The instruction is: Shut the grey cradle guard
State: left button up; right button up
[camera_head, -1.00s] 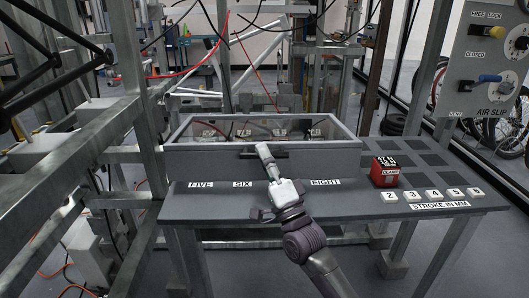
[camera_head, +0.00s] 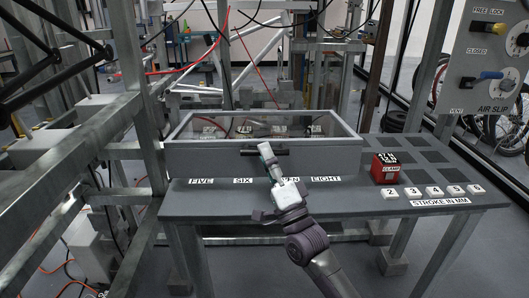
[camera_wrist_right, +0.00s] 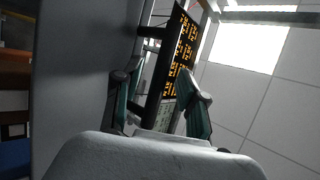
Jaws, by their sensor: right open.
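The grey cradle guard (camera_head: 215,159) is a long box with a grey front panel and a clear window on top, on the grey table. I cannot tell whether it is fully shut. A black handle (camera_head: 279,151) stands out from the middle of its front panel. My right gripper (camera_head: 265,150) is at this handle, with its fingers open. In the right wrist view, the guard's grey panel (camera_wrist_right: 80,60) fills the left, and the black handle bar (camera_wrist_right: 157,85) runs between the spread fingers of my gripper (camera_wrist_right: 160,98). My left gripper is out of view.
The table edge carries labels, one partly hidden by my gripper. A red clamp block (camera_head: 386,168) and several white numbered keys (camera_head: 433,192) are on the right. A switch panel (camera_head: 490,60) stands at the upper right. Metal posts (camera_head: 140,120) rise on the left.

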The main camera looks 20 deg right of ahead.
jog(key=v, duration=1.1)
